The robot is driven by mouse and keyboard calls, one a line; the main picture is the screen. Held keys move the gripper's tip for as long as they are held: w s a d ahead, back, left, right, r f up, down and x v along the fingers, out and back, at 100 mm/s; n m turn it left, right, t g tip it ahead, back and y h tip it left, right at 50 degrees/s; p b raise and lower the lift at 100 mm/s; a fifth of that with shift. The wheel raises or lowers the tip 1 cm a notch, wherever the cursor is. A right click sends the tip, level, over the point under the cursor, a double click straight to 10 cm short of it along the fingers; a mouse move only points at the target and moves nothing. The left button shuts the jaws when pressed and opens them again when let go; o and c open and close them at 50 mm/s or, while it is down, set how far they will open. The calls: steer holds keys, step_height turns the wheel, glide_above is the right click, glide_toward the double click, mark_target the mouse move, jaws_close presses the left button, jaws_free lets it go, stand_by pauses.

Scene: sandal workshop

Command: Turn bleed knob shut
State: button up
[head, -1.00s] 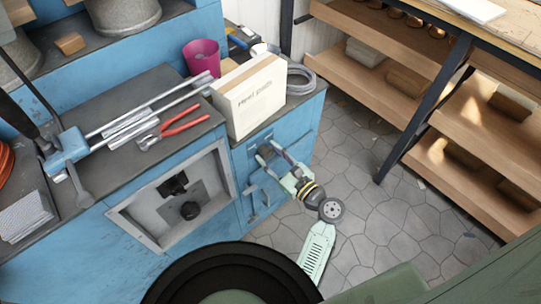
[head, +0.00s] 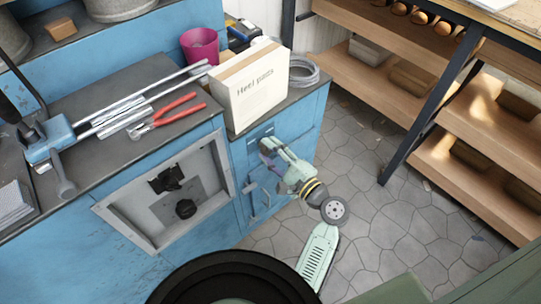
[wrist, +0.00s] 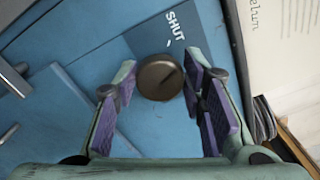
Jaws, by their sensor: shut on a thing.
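The bleed knob (wrist: 158,76) is a round dark bronze knob with a dark line across its face, on the blue cabinet front in the wrist view. A dark blue plate (wrist: 182,30) beside it reads "SHUT", with a small white tick near the knob's rim. My gripper (wrist: 161,88) has its purple-padded fingers on either side of the knob and is shut on it. In the head view my gripper (head: 268,150) is against the cabinet front below the box, and it mostly hides the knob.
A "Heel pads" box (head: 252,92) stands on the bench above my gripper, with a wire coil (head: 303,72) beside it. A handle (head: 254,205) is low on the cabinet. An open framed recess (head: 178,200) is to the left. Shelving (head: 480,140) stands right, across clear stone floor.

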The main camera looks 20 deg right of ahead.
steer(key=n+b, duration=0.2)
steer(key=shift+f+n, duration=0.2)
steer(key=shift+n, duration=0.1)
steer(key=shift+r+n+b, duration=0.1)
steer(key=shift+n+b, duration=0.7)
steer(key=shift+n, duration=0.4)
steer(key=o, duration=1.1)
steer(key=v, duration=1.2)
